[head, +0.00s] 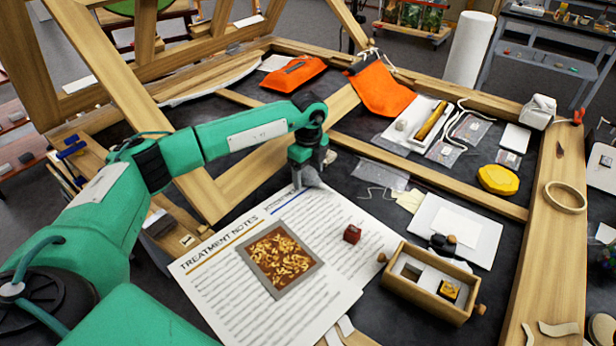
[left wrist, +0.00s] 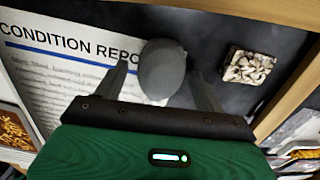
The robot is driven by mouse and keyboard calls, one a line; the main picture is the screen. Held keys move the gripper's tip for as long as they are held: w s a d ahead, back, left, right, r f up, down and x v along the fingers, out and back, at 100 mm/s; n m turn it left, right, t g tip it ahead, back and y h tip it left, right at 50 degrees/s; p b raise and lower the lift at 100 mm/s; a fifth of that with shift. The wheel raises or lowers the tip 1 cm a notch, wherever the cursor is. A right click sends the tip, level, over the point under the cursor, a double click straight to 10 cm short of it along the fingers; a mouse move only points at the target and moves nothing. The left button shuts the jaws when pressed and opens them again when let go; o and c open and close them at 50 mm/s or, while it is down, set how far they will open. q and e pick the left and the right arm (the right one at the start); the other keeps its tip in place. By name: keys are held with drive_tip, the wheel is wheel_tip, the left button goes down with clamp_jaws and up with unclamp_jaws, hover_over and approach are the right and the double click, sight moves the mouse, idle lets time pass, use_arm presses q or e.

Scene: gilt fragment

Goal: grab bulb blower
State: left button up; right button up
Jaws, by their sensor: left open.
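The bulb blower is the smooth dark grey, egg-shaped thing (left wrist: 162,68) in the left wrist view. It lies between the two fingers of my left gripper (head: 308,180), over the edge of a printed sheet and the dark surface. The fingers are open, one on either side of it. A small gap shows at the right finger; the left finger is very close, and I cannot tell if it touches. In the head view the blower is mostly hidden by the gripper, and its nozzle is not clear. My right gripper is not in view.
A wooden box (head: 430,284) stands to the right. A pale crumbly block (left wrist: 248,67) lies right of the blower. Wooden frame beams (head: 262,170) cross close by.

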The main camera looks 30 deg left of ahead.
use_arm(q)
drive_tip(key=c, duration=1)
drive_tip(key=shift+c, duration=0.3)
